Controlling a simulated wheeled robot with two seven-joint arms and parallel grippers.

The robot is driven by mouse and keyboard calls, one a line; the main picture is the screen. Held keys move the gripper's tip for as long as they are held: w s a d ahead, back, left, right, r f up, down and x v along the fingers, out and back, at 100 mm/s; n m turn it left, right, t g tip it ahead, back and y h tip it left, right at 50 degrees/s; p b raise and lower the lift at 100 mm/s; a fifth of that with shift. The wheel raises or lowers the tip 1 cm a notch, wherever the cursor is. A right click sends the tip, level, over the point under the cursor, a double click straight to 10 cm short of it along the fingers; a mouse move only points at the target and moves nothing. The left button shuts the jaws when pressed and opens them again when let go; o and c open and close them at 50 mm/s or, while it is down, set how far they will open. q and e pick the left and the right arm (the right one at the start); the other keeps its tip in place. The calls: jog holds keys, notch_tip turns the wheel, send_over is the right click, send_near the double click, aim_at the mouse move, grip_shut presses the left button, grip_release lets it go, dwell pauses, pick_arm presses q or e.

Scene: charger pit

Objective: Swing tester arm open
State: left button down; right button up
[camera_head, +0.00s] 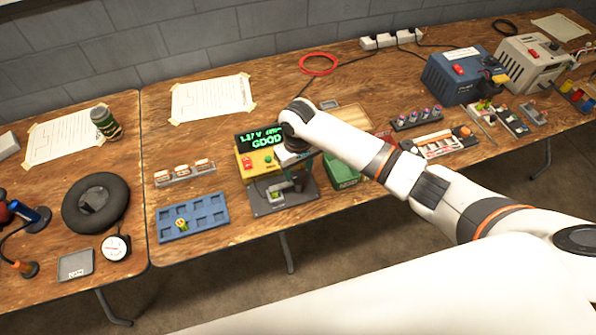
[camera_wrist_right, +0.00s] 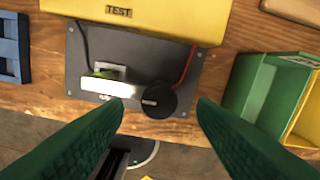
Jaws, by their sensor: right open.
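In the head view my right gripper (camera_head: 292,158) is over the tester. My left gripper is out of view.
A green bin (camera_wrist_right: 255,90) stands right of the plate. A blue compartment tray (camera_head: 193,217) with one small cell lies to the left. A scale pad (camera_head: 76,265) and round black ring (camera_head: 95,203) are on the left table. Blue and grey power boxes (camera_head: 460,75) stand far right.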

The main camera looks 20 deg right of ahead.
jog(key=shift+f, duration=1.25)
grip_shut()
